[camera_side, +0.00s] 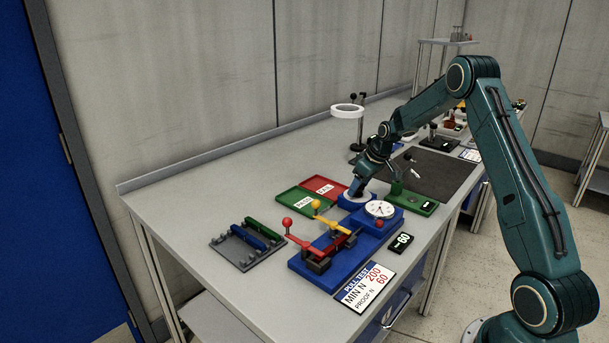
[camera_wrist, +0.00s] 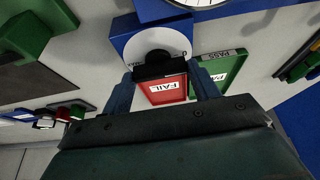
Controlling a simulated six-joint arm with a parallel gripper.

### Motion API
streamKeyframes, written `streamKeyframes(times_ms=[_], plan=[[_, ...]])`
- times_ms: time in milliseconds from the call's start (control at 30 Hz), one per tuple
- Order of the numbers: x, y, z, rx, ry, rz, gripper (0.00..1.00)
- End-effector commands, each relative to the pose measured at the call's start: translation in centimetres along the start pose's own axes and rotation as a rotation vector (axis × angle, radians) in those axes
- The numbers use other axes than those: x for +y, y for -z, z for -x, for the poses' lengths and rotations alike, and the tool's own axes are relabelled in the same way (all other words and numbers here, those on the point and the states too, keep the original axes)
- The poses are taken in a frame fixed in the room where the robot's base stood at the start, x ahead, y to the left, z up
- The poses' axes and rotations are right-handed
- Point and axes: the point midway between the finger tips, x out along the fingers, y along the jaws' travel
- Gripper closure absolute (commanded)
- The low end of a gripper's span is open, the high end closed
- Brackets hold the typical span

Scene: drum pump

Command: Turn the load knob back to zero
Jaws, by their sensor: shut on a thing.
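The load knob (camera_wrist: 160,71) is a black bar-shaped grip in front of a white round dial plate (camera_wrist: 155,43) on a blue block. My gripper (camera_wrist: 161,76) has its two blue fingers on either side of the knob and is shut on it. In the side view my gripper (camera_side: 356,190) points down at the white dial plate (camera_side: 359,199), and its fingers hide the knob. The knob's pointer and most of the scale marks are hidden or too small to read.
A round white gauge (camera_side: 380,209) stands close beside the dial. A blue fixture (camera_side: 327,275) with red and yellow levers is in front. Red FAIL (camera_side: 325,187) and green PASS (camera_side: 299,201) trays lie to the left.

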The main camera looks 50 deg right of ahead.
Motion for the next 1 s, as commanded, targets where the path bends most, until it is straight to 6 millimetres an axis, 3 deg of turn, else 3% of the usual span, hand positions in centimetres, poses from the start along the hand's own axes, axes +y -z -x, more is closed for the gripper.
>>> streamKeyframes(times_ms=[33, 67, 133, 167, 667, 1000], plan=[[0.0, 0.1, 0.1, 0.001, -0.001, 0.004, 0.63], [0.0, 0.1, 0.1, 0.001, -0.001, 0.004, 0.34], [0.0, 0.1, 0.1, 0.001, -0.001, 0.003, 0.2], [0.0, 0.1, 0.1, 0.001, -0.001, 0.003, 0.18], [0.0, 0.0, 0.8, 0.001, -0.001, 0.001, 0.18], [0.1, 0.1, 4.8, 0.003, -0.003, 0.0, 0.18]])
